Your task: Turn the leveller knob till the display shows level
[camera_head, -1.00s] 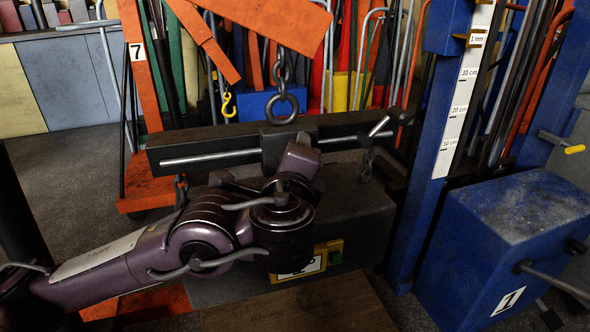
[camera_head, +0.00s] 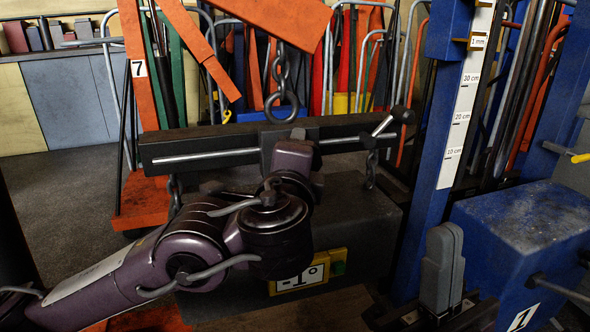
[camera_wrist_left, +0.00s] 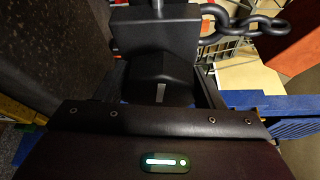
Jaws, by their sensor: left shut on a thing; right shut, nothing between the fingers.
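The leveller is a black beam (camera_head: 350,127) with a steel screw rod and a crank handle (camera_head: 384,124) at its right end, hanging from an eye hook. Its load, a dark grey block (camera_head: 365,215), hangs below on chains. The yellow-framed display (camera_head: 297,277) reads -1°, its left part close behind my arm. In the left wrist view a black faceted knob (camera_wrist_left: 160,92) with a pale mark sits between the fingers of my left gripper (camera_wrist_left: 165,96), which is shut on it. My left arm hides this grip in the head view. My right gripper (camera_head: 441,268) is shut, empty, fingers upward.
An orange hoist arm (camera_head: 275,22) stands above the beam. A blue post with a centimetre scale (camera_head: 461,115) and a blue box (camera_head: 525,230) stand at the right. Racks of tools fill the back; grey floor (camera_head: 75,190) is clear at the left.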

